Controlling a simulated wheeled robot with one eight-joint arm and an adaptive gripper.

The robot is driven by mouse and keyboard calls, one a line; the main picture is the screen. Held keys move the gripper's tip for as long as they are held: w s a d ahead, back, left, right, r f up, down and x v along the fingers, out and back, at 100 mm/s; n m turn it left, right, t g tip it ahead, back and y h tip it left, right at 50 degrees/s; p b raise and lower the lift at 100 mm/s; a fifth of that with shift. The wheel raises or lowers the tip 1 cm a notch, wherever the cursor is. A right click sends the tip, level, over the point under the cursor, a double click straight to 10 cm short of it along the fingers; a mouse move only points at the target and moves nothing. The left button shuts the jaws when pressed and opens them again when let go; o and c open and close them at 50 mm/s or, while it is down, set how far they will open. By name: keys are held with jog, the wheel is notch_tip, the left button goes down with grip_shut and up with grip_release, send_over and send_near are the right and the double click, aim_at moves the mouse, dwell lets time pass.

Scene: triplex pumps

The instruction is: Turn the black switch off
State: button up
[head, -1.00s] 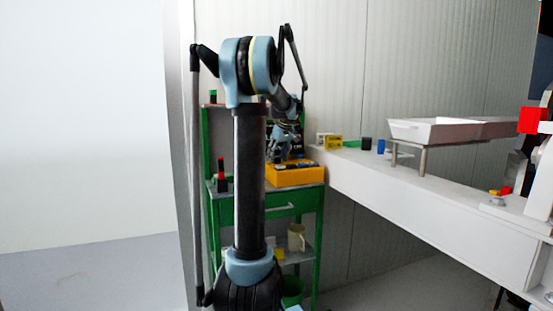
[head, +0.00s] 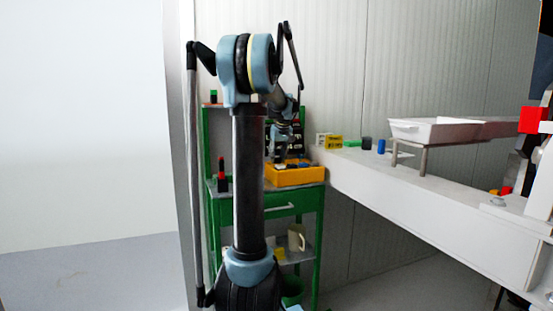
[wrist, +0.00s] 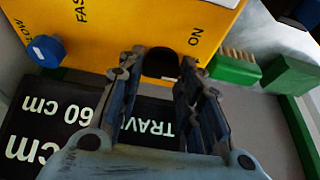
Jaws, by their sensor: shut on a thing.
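The black switch (wrist: 160,63) sits on the yellow control box (wrist: 110,20) in the wrist view, near the printed word ON. My gripper (wrist: 159,70) has one finger on each side of the switch and is shut on it. The switch's lower part is hidden. A blue knob (wrist: 46,51) stands on the same box at the left, by the words FAST and SLOW. In the head view the yellow box (head: 300,178) rests on the green cart, with my gripper (head: 280,160) pointing down at it.
A black board with white lettering (wrist: 50,125) lies beside the box in the wrist view. The green cart (head: 270,208) adjoins a long white beam (head: 430,200). A red-and-black object (head: 222,178) stands on the cart.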

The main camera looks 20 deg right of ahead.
jog(key=o, duration=1.1)
jog(key=shift+c, duration=0.2)
jog(key=shift+r, duration=0.1)
jog(key=v, duration=1.1)
jog(key=shift+r, duration=0.35)
jog(key=shift+s, duration=0.1)
